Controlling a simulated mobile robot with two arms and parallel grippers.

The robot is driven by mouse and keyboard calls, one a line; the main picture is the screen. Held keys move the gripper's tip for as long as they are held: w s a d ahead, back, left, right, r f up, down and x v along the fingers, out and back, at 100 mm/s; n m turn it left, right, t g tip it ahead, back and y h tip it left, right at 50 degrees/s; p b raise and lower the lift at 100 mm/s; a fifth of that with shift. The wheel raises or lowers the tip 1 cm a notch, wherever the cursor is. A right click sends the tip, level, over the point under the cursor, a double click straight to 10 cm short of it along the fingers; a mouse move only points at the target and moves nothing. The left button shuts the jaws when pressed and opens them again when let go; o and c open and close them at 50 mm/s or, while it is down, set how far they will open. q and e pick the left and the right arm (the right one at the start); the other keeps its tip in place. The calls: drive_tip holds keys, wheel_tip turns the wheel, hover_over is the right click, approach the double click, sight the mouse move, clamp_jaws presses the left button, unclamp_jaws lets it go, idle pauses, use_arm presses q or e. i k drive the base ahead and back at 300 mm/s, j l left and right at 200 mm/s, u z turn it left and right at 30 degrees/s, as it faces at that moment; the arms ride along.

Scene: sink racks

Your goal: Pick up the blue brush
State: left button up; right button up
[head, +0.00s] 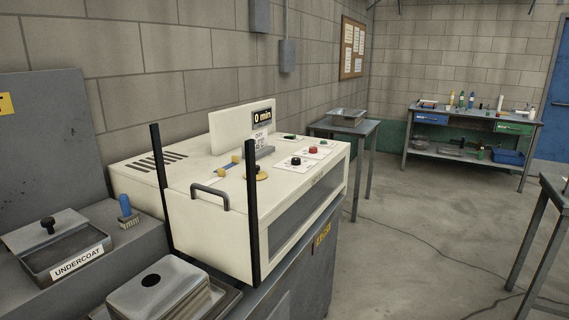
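A blue brush (125,207) stands at the left on a grey bench surface. Its blue handle points up and its pale bristles are at the bottom. It is between a lidded tray labelled UNDERCOAT (77,262) and the white machine (185,207). Nothing touches the brush from above. Neither of my grippers shows in the head view.
Two black upright bars (160,190) stand at the machine's front. A lidded metal container (160,290) sits in front. A small table (343,127) and a cluttered workbench (470,115) are farther back. The floor (400,230) between has a cable.

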sight(130, 218)
drive_tip(key=u, duration=1.45)
